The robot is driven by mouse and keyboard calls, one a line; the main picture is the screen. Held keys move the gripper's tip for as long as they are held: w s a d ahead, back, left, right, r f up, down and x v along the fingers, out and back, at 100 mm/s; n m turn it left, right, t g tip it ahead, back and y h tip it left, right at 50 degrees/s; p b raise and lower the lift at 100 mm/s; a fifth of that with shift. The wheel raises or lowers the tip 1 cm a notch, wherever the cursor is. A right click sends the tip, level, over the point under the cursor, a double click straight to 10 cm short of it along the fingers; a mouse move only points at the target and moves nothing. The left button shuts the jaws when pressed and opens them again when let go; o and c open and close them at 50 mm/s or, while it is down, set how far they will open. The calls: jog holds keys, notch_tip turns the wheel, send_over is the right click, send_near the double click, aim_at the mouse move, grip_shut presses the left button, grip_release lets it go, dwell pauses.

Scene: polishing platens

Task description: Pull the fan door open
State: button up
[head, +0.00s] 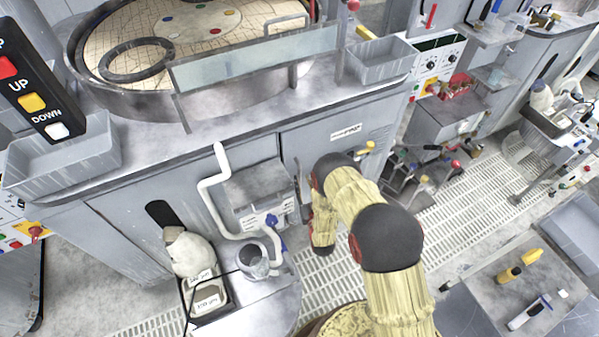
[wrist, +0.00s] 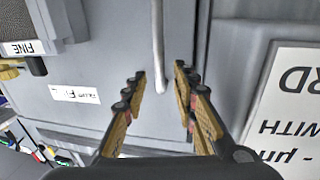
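The grey door panel (head: 318,143) with a small white label is in the front of the platen machine in the head view, partly behind my arm. In the wrist view the grey door (wrist: 100,60) fills the upper middle, with its label upside down and hard to read. A pale bar handle (wrist: 158,45) runs down from the top edge and ends between my fingers. My gripper (wrist: 160,76) is open, with a finger on each side of the handle's lower end and visible gaps. How deep the handle sits between them I cannot tell.
A white bent pipe (head: 215,195) and a metal cup (head: 253,262) stand left of my arm. A grey box marked FINE (wrist: 25,22) is at upper left in the wrist view, a white sign (wrist: 285,110) at right. Grated floor (head: 335,285) lies below the door.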

aim_at(300, 173)
jog(key=w, duration=0.2)
jog(key=w+a+b, duration=0.1)
jog(key=w, duration=0.2)
jog(key=shift+w, duration=0.3)
jog(key=shift+c, duration=1.3)
jog(key=c, duration=0.4)
grip_shut()
